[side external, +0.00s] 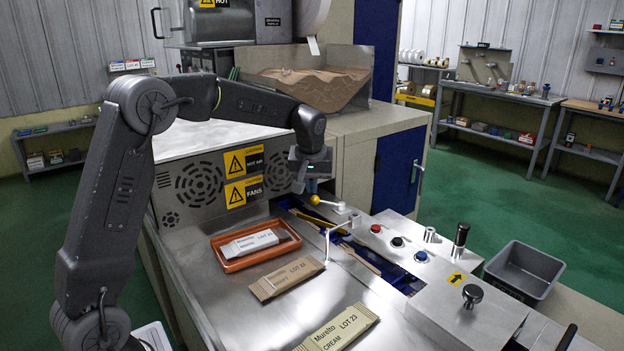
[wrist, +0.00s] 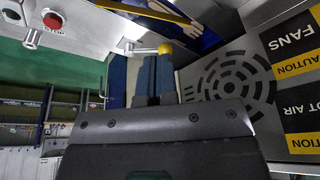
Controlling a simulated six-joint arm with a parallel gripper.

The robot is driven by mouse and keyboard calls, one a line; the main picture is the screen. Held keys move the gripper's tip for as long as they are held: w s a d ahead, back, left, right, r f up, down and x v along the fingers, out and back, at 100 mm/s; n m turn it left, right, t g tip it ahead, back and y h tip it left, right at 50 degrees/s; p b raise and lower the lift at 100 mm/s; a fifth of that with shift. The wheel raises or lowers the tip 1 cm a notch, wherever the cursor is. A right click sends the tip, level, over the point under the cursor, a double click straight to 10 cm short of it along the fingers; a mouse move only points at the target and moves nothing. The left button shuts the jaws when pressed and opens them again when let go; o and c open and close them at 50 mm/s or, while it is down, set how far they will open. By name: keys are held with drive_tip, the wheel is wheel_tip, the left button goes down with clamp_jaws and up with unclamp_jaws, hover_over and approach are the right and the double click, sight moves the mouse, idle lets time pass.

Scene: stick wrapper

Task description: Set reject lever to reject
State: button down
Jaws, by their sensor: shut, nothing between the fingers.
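A small lever with a yellow ball knob (side external: 315,200) lies low over the machine's channel, its silver rod running right to a pivot on the panel. Its knob also shows in the wrist view (wrist: 165,48), just beyond my fingertips. I see no legible label naming it the reject lever. My gripper (side external: 312,188) hangs close above the knob. In the wrist view the blue fingers of my gripper (wrist: 156,58) are together, with nothing between them. I cannot tell whether they touch the knob. A black-handled upright lever (side external: 461,240) stands farther right, near a yellow arrow label (side external: 457,278).
Red (side external: 376,228), black (side external: 397,242) and blue (side external: 421,256) buttons sit on the panel. An orange tray (side external: 230,262) holds a wrapped bar. Two bars (side external: 287,277) (side external: 338,330) lie in front. A vented wall (side external: 210,188) stands behind; a grey bin (side external: 522,271) is at right.

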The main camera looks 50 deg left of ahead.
sight(312, 199)
drive_tip(key=w+a+f, duration=0.1)
drive_tip(key=f, duration=0.1)
drive_tip(key=w+a+f, duration=0.1)
drive_tip(key=f, duration=0.1)
drive_tip(key=w+a+f, duration=0.1)
drive_tip(key=f, duration=0.1)
drive_tip(key=shift+w+a+f, duration=0.15)
drive_tip(key=shift+a+f, duration=0.1)
drive_tip(key=shift+a, duration=0.05)
drive_tip(key=shift+w+a, duration=0.3)
drive_tip(key=shift+a, duration=0.05)
drive_tip(key=shift+w+a, duration=0.3)
drive_tip(key=shift+a, duration=0.65)
drive_tip(key=shift+d, duration=0.1)
